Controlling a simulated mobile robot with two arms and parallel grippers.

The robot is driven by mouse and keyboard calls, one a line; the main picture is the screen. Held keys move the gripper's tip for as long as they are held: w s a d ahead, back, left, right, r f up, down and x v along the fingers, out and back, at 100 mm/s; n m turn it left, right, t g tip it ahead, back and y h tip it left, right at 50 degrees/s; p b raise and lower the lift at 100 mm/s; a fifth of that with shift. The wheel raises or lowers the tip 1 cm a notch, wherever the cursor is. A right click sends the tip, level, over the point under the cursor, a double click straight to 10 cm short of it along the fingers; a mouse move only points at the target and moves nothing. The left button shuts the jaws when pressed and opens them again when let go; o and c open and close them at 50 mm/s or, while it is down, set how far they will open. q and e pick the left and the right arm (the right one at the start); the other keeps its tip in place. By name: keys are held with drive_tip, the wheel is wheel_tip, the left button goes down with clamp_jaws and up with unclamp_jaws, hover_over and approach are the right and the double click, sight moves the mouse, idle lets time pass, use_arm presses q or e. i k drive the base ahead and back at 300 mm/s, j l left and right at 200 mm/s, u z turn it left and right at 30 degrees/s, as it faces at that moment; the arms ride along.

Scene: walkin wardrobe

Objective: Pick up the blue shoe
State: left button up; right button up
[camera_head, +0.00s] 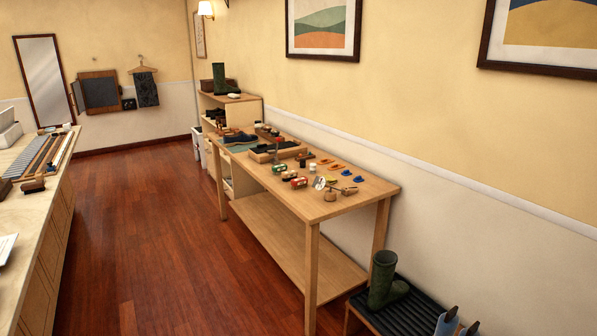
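A dark shoe (240,137), which looks navy blue, lies on a blue-grey cloth at the far left end of the long wooden table (362,194). It is small in the picture, and its exact shade is hard to tell. Neither of my grippers shows clearly in the head view, and nothing of mine is near the shoe.
A wooden tray (262,157), tins, brushes and small coloured items stand on the table. A green boot (381,284) stands on a black ribbed rack at the front right; two light-blue shapes (447,322) beside it are cut off and unclear. Floor (160,230) left of the table is clear.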

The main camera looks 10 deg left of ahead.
sight(241, 137)
drive_tip(key=i+j+u, duration=0.25)
drive_tip(key=i+u, duration=1.05)
drive_tip(key=i+z, duration=0.1)
drive_tip(key=i, duration=0.65)
drive_tip(key=i+z, duration=0.1)
drive_tip(key=i, duration=0.7)
drive_tip(key=i+j+z, duration=0.15)
drive_tip(key=i, duration=0.6)
